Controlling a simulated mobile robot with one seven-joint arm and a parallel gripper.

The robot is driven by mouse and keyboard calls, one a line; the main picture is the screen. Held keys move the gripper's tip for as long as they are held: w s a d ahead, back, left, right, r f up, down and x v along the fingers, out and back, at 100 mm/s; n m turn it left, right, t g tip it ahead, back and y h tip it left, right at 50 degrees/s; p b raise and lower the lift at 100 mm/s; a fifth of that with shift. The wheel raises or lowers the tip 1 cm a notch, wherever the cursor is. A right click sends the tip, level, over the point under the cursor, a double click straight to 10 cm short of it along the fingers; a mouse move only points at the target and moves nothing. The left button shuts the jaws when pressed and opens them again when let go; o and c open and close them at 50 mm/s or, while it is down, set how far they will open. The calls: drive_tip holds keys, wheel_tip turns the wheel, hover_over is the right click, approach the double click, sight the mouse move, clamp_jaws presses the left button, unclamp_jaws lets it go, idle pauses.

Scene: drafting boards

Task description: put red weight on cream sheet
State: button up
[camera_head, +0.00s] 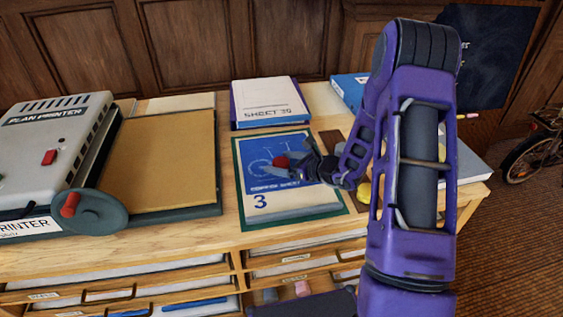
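A small red object (281,161), which looks like the red weight, shows at the fingertips of my gripper (284,167), over the blue printed sheet (257,150). The fingers partly cover it, and I cannot tell whether they are closed on it or whether it touches the sheet. A pale cream area (310,211) marked with a blue 3 lies just below the blue print, on the same green-edged mat (242,198). My gripper reaches in from the right and hides part of the blue print.
A plan printer (60,135) with a red-knobbed crank and a tan board (165,160) fill the left. A white-topped block marked SHEET (268,100) stands behind the mat. A blue book (350,90) and a grey board (468,165) lie right. Open drawers (130,293) jut out in front.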

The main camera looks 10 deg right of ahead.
drive_tip(key=p+v, duration=0.1)
drive_tip(key=v, duration=1.1)
idle(0.4)
